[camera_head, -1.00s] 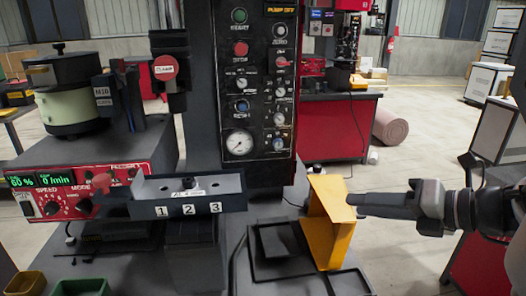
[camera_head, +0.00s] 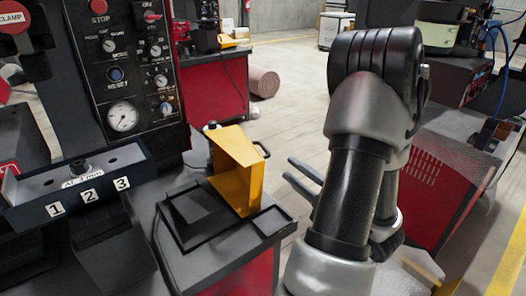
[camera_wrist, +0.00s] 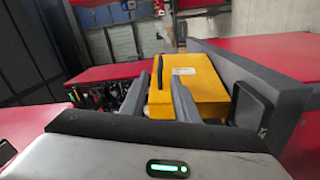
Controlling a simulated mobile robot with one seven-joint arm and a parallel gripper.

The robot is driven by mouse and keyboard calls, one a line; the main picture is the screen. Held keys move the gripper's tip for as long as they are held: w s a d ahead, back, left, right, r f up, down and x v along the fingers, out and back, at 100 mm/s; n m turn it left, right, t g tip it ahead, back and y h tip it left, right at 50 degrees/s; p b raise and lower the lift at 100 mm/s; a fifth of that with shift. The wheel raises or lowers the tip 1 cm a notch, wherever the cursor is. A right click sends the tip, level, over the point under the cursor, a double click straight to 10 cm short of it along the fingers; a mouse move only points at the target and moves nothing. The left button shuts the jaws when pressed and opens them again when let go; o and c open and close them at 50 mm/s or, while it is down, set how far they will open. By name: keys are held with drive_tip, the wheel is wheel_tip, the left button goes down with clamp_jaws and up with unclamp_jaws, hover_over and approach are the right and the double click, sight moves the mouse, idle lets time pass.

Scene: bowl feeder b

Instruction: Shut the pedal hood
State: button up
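The yellow pedal hood (camera_head: 236,188) stands at the right edge of the grey bench top, beside a black frame. Its sloping upper panel is raised above its lower part, with an opening between them facing the camera. My gripper (camera_head: 290,172) is just right of the hood, its two fingers apart and pointing toward it, with a gap visible between them and the hood. In the wrist view the hood (camera_wrist: 192,84) lies ahead of the fingers (camera_wrist: 167,72), which are open and empty. My forearm hides part of the area behind the gripper.
Black frames (camera_head: 190,212) lie on the bench left of the hood. A numbered tray (camera_head: 88,190) and a control panel (camera_head: 125,70) stand farther left. A red cabinet (camera_head: 212,92) is behind. Open floor (camera_head: 295,95) lies beyond the hood.

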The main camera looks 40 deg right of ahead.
sight(265, 149)
drive_tip(key=w, duration=0.4)
drive_tip(key=w+b, duration=0.1)
drive_tip(key=w, duration=0.7)
drive_tip(key=shift+w+r, duration=0.3)
clamp_jaws()
